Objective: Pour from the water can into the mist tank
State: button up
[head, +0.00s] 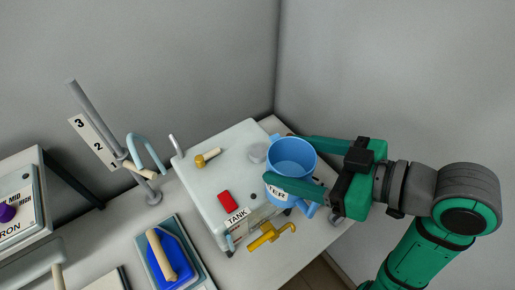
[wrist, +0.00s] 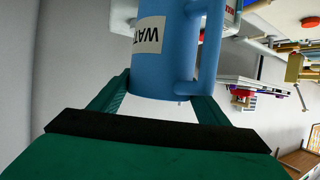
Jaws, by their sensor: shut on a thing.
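The blue water can (head: 291,160) is held at the right side of the mist tank, its open top facing up and showing a hollow inside. My gripper (head: 290,163) is shut on it, one green finger on each side. In the wrist view the can (wrist: 163,68) carries a white label reading "WAT" and has a handle on its right; the gripper's fingers (wrist: 160,95) are around its lower part. The mist tank (head: 215,172) is a white box labelled "TANK" with a red part (head: 225,200) and a brass-coloured knob (head: 207,158) on top.
A yellow valve-like handle (head: 270,236) sticks out at the tank's front. Left of the tank are a grey post with a numbered plate (head: 94,140), a light-blue hook (head: 146,150) and a blue iron-like thing (head: 168,258) on a tray. Grey walls meet behind the tank.

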jog(key=shift+r, duration=0.1)
jog(key=shift+r, duration=1.9)
